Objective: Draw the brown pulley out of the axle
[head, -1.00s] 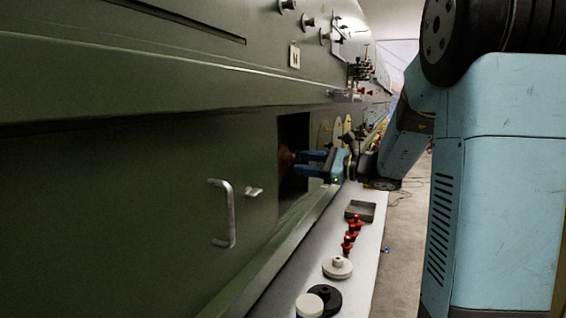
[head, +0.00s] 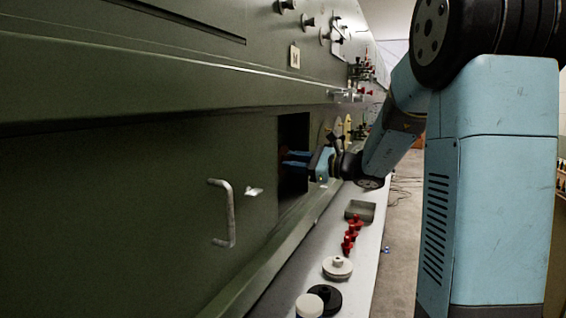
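My gripper (head: 287,158) reaches from the right into the dark rectangular opening (head: 294,125) in the green fuselage wall. Its two blue fingers point left, one above the other, with the tips in shadow at the opening's left edge. The brown pulley cannot be made out clearly now; it is lost in the dark or behind the wall's edge near the fingertips. The axle is not visible either. I cannot tell whether the fingers are closed on anything.
A white ledge (head: 318,252) below carries a grey tray (head: 360,210), several red parts (head: 350,236), a cream pulley (head: 337,268), a black pulley (head: 326,300) and a white disc (head: 309,306). A handle (head: 226,212) juts from the wall left of the opening.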

